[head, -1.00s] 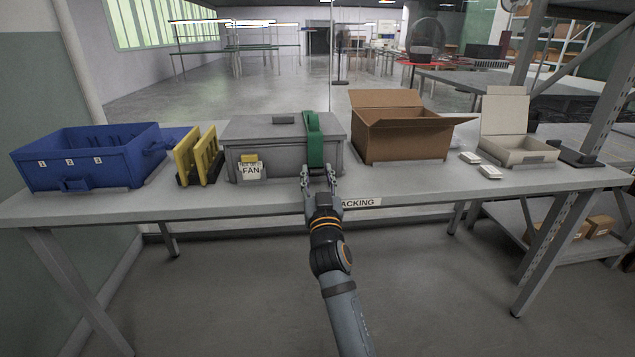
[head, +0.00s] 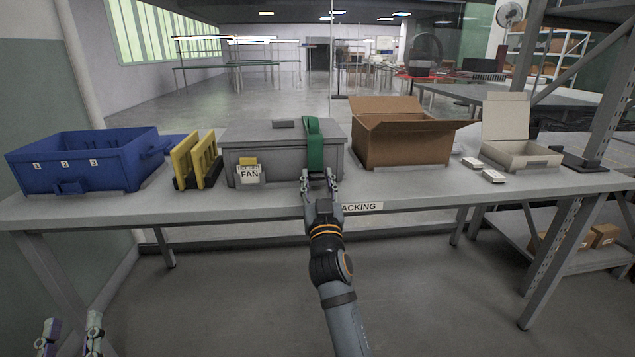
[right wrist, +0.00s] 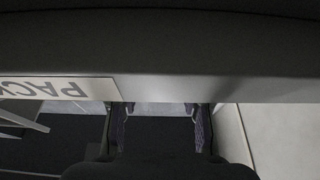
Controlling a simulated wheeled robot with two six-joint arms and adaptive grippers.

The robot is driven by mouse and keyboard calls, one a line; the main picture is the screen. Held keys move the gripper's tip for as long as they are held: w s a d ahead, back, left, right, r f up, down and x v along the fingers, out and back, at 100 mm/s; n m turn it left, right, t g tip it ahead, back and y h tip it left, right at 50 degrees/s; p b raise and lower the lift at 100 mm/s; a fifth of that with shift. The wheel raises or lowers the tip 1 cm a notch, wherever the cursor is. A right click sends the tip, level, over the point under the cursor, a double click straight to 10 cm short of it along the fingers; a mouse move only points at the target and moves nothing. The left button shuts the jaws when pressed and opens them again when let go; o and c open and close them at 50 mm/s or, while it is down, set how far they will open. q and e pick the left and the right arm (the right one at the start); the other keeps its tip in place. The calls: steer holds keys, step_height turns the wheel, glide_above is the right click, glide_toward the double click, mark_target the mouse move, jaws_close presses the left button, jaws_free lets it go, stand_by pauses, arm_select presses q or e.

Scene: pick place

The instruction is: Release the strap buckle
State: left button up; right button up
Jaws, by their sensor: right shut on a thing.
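A grey lidded box (head: 285,165) stands on the packing table in the head view. A green strap (head: 315,150) runs over its lid and down the front, right of centre. My right gripper (head: 319,180) is at the strap's lower end, one finger on each side, shut on it. The buckle cannot be made out; the gripper hides that area. The right wrist view shows both fingers (right wrist: 160,122) below the table edge, with the held part out of sight. My left gripper (head: 71,328) is at the bottom left corner, empty, fingers apart, well away from the box.
The table (head: 420,195) holds a blue bin (head: 75,178) and yellow dividers (head: 185,165) left of the box. An open cardboard carton (head: 400,150) stands close on its right, then a small white box (head: 520,155). The table's front edge lies under my right gripper.

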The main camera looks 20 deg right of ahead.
mark_target(318, 175)
steer(key=o, duration=1.1)
steer(key=shift+r, duration=0.1)
step_height(318, 175, up, 10)
steer(key=shift+f, duration=0.1)
